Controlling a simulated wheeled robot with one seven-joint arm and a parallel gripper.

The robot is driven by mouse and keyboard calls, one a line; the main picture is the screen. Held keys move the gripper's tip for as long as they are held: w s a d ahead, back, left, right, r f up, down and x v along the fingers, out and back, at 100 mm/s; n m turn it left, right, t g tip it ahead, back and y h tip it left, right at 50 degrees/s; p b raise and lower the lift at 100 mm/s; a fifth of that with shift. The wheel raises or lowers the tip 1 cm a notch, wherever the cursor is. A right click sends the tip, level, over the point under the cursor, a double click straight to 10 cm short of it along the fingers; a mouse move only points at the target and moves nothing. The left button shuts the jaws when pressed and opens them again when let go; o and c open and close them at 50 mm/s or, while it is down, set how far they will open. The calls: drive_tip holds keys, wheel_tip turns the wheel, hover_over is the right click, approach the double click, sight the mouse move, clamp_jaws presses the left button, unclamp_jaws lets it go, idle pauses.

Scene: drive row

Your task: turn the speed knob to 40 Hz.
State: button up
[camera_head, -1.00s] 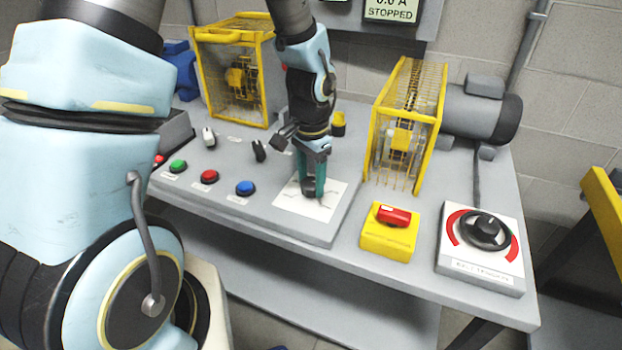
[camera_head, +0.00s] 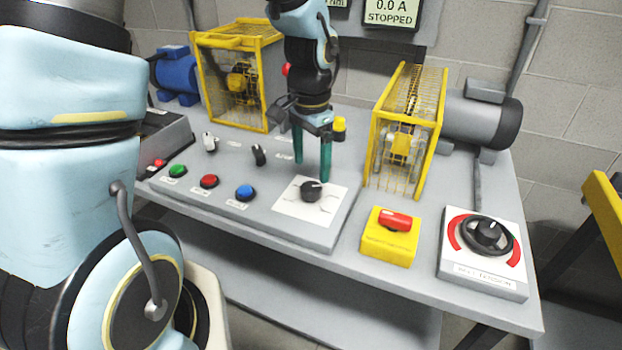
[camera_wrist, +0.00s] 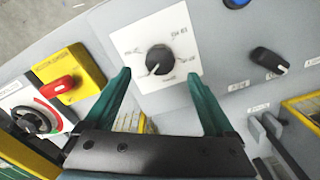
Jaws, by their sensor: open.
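The speed knob (camera_head: 311,191) is a black round knob on a white square plate (camera_head: 290,209) on the sloped grey panel. In the wrist view the knob (camera_wrist: 159,59) has a white pointer line toward the plate's lower edge; the plate's printed marks are too blurred to read surely. My gripper (camera_head: 312,172) is open and empty, its two green fingers apart. It hangs above and behind the knob, not touching it. In the wrist view the fingers (camera_wrist: 160,80) stand to either side of the knob. A display (camera_head: 391,14) at the top reads 0.0 A and STOPPED.
Green (camera_head: 178,171), red (camera_head: 209,181) and blue (camera_head: 246,192) buttons and two selector switches lie left of the knob. A yellow box with a red handle (camera_head: 396,221) and a large dial (camera_head: 487,236) stand right. A yellow cage (camera_head: 407,130) rises behind.

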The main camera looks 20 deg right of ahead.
sight(310, 186)
drive_tip(key=shift+r, duration=2.35)
drive_tip(key=shift+a, duration=0.1)
drive_tip(key=w+a+n+t, duration=0.1)
drive_tip(key=a+n, duration=1.2)
drive_tip(key=a, duration=1.2)
drive_tip(key=shift+f+t, duration=0.25)
drive_tip(key=shift+t, duration=0.05)
